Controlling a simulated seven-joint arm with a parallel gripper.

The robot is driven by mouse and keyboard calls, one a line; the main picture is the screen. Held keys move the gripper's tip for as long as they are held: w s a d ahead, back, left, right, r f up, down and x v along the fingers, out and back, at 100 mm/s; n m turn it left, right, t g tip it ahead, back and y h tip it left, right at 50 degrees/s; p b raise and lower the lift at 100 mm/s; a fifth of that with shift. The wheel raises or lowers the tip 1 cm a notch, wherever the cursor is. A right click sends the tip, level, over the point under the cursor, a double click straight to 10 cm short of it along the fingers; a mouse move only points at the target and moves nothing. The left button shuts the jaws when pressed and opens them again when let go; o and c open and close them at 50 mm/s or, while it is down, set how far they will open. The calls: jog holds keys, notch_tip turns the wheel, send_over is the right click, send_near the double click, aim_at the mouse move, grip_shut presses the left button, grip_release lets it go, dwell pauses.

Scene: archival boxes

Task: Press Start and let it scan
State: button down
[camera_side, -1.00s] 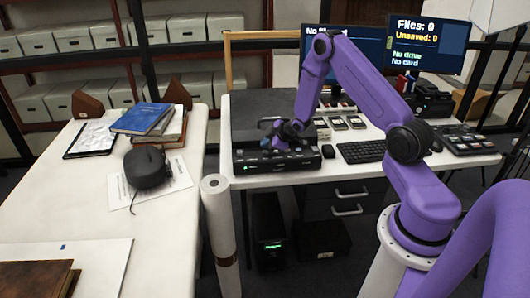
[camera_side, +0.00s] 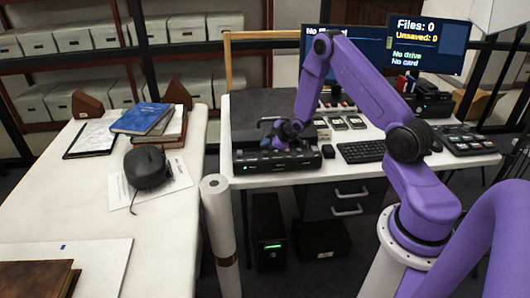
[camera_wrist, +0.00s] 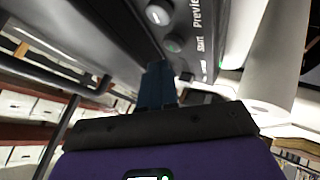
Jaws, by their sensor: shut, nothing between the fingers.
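The black scanner (camera_side: 305,160) stands at the front left of the white desk, with a green light at the left of its front panel. My gripper (camera_side: 268,145) is over the panel. In the wrist view its blue fingers (camera_wrist: 158,72) are together and empty, with their tips just below the Start button in the picture. I cannot tell whether they touch it. The left monitor (camera_side: 375,45) is partly hidden by my arm.
The right monitor (camera_side: 428,42) reads Files: 0, Unsaved: 0, No drive, No card. A white roll (camera_side: 220,240) stands at the desk's left. Books (camera_side: 143,118) lie on the left table.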

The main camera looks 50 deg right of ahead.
aim_at(267, 153)
jog(key=shift+f, duration=0.15)
jog(key=shift+f, duration=0.25)
jog(key=shift+f, duration=0.5)
dwell(0.9)
jog(key=shift+r, duration=0.9)
jog(key=shift+r, duration=0.1)
jog(key=shift+r, duration=2.4)
